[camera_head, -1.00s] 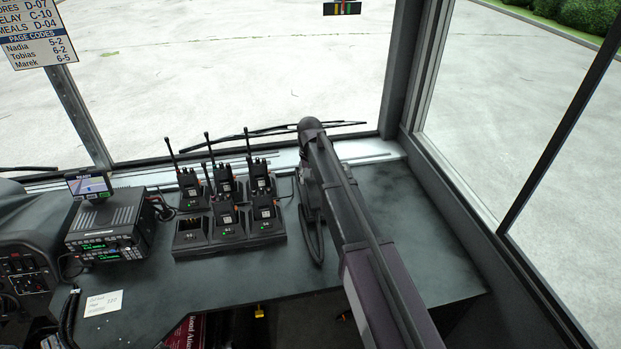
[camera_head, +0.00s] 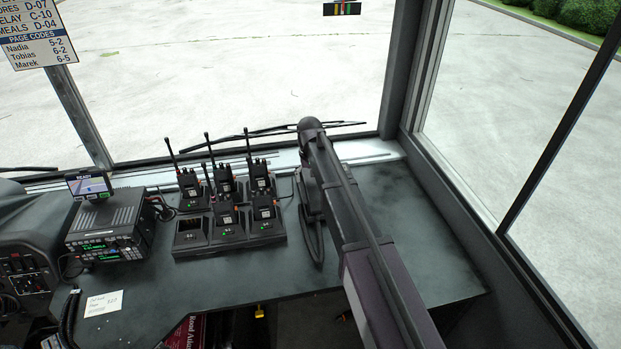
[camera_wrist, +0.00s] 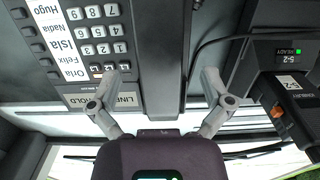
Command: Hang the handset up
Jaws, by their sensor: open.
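My gripper (camera_wrist: 160,76) is open in the wrist view, with one finger at each side of a long dark bar (camera_wrist: 157,35). The bar lies beside the phone keypad panel (camera_wrist: 98,38) and looks like the handset or its cradle; I cannot tell which. I cannot tell whether the fingers touch it. In the head view my arm covers the gripper and most of the phone. A dark looped shape (camera_head: 314,238) shows just left of my arm; I cannot tell whether it is the handset or its cord.
A charger rack (camera_head: 240,236) with several handheld radios stands left of my arm. One radio (camera_wrist: 292,118) and a dark cable (camera_wrist: 205,45) are right of the gripper in the wrist view. A radio console (camera_head: 108,228) stands further left. The counter (camera_head: 420,235) is clear at right.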

